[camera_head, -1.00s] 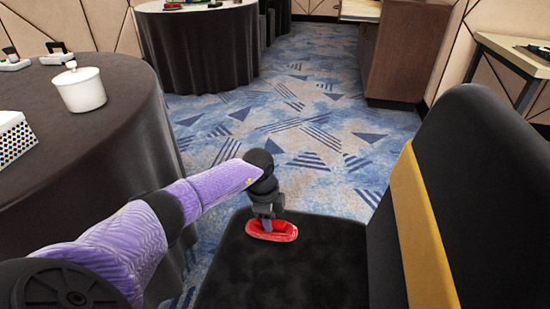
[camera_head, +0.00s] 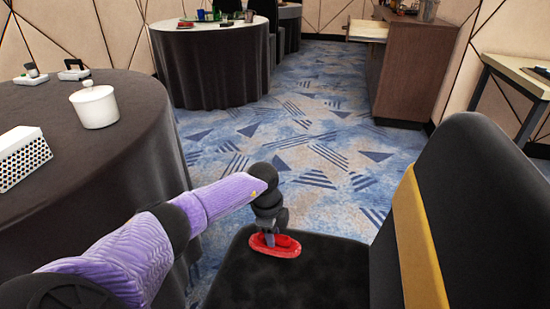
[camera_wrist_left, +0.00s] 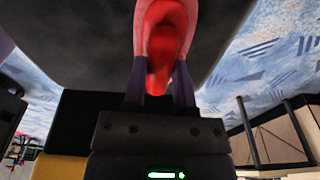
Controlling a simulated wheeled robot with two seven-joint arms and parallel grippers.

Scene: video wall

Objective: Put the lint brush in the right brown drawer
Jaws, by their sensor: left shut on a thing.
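A red oval thing (camera_head: 286,248), which I take to be the lint brush, is at the black chair seat (camera_head: 305,280). My left gripper (camera_head: 269,239) reaches down onto it and is shut on it. In the left wrist view the red brush (camera_wrist_left: 163,40) sits between my two fingers (camera_wrist_left: 159,90). I cannot tell whether it still touches the seat. A brown cabinet (camera_head: 415,75) stands at the back right, with a pale drawer (camera_head: 367,31) sticking out on its left side. My right gripper is not in view.
The chair's black and yellow backrest (camera_head: 470,210) rises at the right. A dark-covered round table (camera_head: 90,170) at left holds a white pot (camera_head: 95,106) and a patterned box (camera_head: 24,157). Another round table (camera_head: 212,65) stands farther back. Open carpet (camera_head: 310,140) lies between.

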